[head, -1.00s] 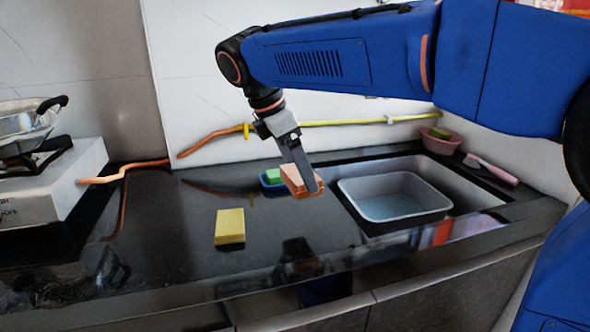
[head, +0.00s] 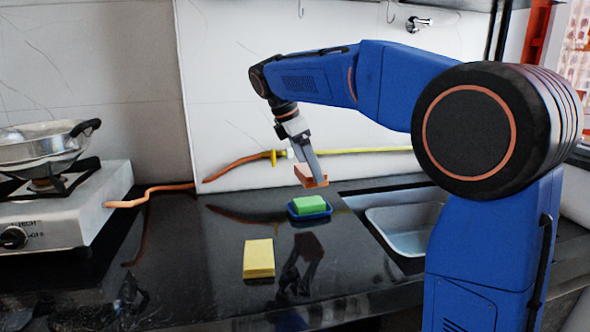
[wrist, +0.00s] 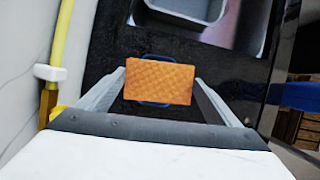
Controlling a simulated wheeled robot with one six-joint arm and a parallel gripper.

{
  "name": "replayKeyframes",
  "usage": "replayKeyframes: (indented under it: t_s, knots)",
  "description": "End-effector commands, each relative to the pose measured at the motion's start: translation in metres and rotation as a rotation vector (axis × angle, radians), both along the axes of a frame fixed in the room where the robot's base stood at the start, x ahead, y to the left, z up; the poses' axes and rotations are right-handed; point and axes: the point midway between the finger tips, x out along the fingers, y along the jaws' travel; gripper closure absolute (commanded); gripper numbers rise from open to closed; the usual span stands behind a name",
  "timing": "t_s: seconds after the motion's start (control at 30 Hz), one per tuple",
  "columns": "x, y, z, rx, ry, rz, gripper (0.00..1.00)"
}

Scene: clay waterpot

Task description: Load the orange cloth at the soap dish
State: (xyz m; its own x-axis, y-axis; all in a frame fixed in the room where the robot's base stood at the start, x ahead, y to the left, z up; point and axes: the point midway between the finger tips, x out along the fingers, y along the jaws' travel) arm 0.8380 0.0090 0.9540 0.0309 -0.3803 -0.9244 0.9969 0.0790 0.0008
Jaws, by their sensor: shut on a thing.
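The orange cloth (head: 311,176) is a small thick block held in my gripper (head: 313,172), up off the counter. In the wrist view the cloth (wrist: 159,82) sits between the two fingers, its waffle-textured face towards the camera. The blue soap dish (head: 310,213) stands on the black counter with a green block (head: 309,204) in it. In the head view the cloth is above the dish in the picture. In the wrist view the cloth hides most of the dish, and only its blue rim (wrist: 155,104) shows past the edges.
A yellow block (head: 258,259) lies on the counter (head: 215,270) in front of the dish. The sink basin (head: 398,222) is to the right. A stove with a metal pan (head: 45,143) stands at left. An orange and yellow hose (head: 235,165) runs along the wall.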

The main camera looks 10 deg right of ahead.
Motion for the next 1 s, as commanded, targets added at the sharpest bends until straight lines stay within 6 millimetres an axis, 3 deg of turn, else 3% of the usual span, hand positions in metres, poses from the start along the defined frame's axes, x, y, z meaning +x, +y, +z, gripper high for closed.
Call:
replayKeyframes:
  t_s: [0.23,0.7,1.0]
  knots:
    - [0.001,-0.003,-0.01,0.0,0.0,-0.002,0.33]
    - [0.001,-0.003,-0.051,0.0,0.001,-0.003,0.33]
    - [0.001,-0.003,-0.06,0.0,0.0,-0.002,0.33]
